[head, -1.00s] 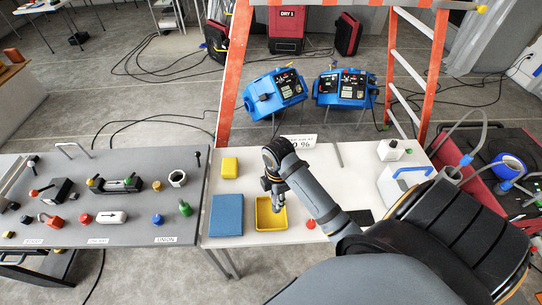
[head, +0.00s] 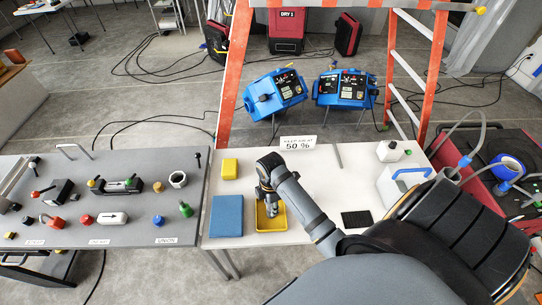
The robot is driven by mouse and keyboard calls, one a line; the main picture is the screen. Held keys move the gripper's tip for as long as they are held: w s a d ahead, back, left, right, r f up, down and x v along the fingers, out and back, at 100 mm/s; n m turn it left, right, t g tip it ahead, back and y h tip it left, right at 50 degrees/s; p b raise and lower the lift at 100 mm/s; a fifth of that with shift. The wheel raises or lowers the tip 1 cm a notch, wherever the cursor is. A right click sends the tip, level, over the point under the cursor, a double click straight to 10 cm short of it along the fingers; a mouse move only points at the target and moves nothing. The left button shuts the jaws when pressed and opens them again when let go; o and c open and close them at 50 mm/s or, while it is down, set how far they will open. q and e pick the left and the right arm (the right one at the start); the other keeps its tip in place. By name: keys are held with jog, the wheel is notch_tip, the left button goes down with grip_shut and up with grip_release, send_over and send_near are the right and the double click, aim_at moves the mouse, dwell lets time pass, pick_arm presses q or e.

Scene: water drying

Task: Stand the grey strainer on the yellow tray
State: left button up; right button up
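The yellow tray (head: 280,223) lies on the white table, right of a blue pad. My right gripper (head: 270,210) points down over the tray's left and middle part and hides some of its inside. The fingers look close together, but they are too small to tell whether they are open or hold something. I cannot single out the grey strainer for sure; it may be hidden by or in the gripper. My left gripper is not in view.
The blue pad (head: 227,215) and a yellow block (head: 230,168) lie left of the arm. The grey table (head: 110,225) carries several fittings.

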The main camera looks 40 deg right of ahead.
jog(key=shift+o, duration=0.9)
jog(key=shift+r, duration=0.15)
notch_tip(320, 180, up, 5)
jog(key=shift+w+r+b, duration=0.1)
jog(key=shift+w+b, duration=0.05)
jog(key=shift+b, duration=0.2)
notch_tip(320, 180, up, 7)
jog(key=p, duration=0.4)
